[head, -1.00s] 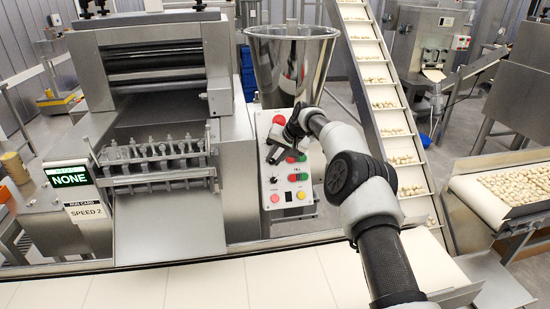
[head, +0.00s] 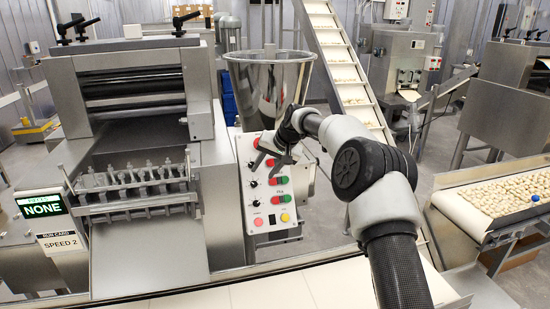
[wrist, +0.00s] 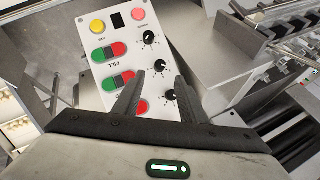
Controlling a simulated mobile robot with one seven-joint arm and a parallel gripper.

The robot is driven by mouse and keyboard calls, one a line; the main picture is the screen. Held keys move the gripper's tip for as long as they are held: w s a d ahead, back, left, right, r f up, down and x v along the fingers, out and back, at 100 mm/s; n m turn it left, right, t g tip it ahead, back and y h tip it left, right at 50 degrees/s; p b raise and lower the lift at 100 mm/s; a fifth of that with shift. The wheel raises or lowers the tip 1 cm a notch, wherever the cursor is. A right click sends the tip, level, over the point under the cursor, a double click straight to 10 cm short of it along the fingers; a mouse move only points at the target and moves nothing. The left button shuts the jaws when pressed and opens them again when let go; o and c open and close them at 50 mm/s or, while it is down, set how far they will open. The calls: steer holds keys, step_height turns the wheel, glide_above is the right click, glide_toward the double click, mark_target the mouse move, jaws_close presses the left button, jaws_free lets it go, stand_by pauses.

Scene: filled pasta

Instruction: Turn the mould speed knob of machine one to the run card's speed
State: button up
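The white control panel (head: 284,216) of the machine carries red and green buttons, a yellow button and black knobs. In the wrist view the panel (wrist: 93,63) shows a top knob (wrist: 148,38), a middle knob (wrist: 160,67) and a lower knob (wrist: 167,95); their small labels cannot be read. My gripper (wrist: 159,80) is open in front of the panel. Its fingertips lie either side of the middle and lower knobs in the picture; contact cannot be told. In the head view my gripper (head: 271,158) covers part of the panel's upper half. The run card (head: 62,245) reads SPEED 2.
A green-lit display (head: 42,206) above the run card reads NONE. A steel hopper (head: 270,90) stands behind the panel. A row of metal plungers (head: 135,185) lies left of it. A pale conveyor belt (head: 300,288) runs along the front. A sloped conveyor (head: 345,75) rises behind my arm.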

steer(key=v, duration=0.9)
steer(key=shift+r+b, duration=0.2)
steer(key=shift+b, duration=0.15)
steer(key=shift+s, duration=0.1)
steer(key=s+d+r+n+h, duration=0.15)
steer(key=s+d+r, duration=0.3)
steer(key=s, duration=0.75)
steer(key=s+d+r+h, duration=0.25)
steer(key=s+r, duration=0.35)
steer(key=s, duration=0.6)
steer(key=s+d+f, duration=0.2)
steer(key=s+d, duration=0.1)
steer(key=s, duration=0.4)
steer(key=s+d+f, duration=0.2)
steer(key=s+d, duration=0.1)
steer(key=s, duration=0.5)
steer(key=s+d+f+p, duration=0.1)
steer(key=s+d+f, duration=0.1)
steer(key=s, duration=0.6)
steer(key=shift+d+f+m+t+h, duration=0.3)
steer(key=shift+d+m+t+h, duration=0.05)
steer(key=shift+d+t+h, duration=0.1)
steer(key=shift+c, duration=0.3)
